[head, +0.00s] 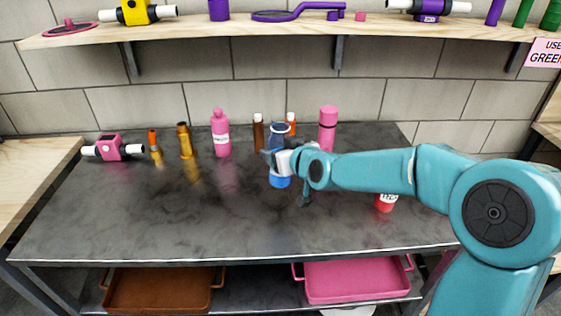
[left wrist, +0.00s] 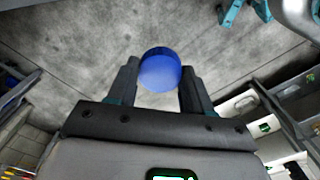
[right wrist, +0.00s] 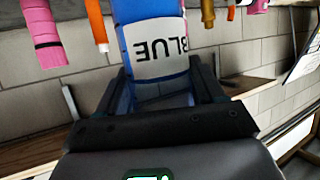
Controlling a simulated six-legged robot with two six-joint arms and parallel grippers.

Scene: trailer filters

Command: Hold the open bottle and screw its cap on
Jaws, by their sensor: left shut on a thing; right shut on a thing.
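My left gripper (left wrist: 160,78) shows only in the left wrist view, shut on the round blue cap (left wrist: 160,70). The cap is apart from the bottle. I cannot tell whether the bottle's base touches the table.
Pink bottles (head: 221,138) (head: 327,128), brown (head: 258,133) and orange (head: 291,124) bottles stand behind the blue bottle. A red item (head: 386,202) is partly behind my right arm. Brown (head: 160,290) and pink (head: 357,281) trays lie below. The table's front left (head: 150,220) is clear.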

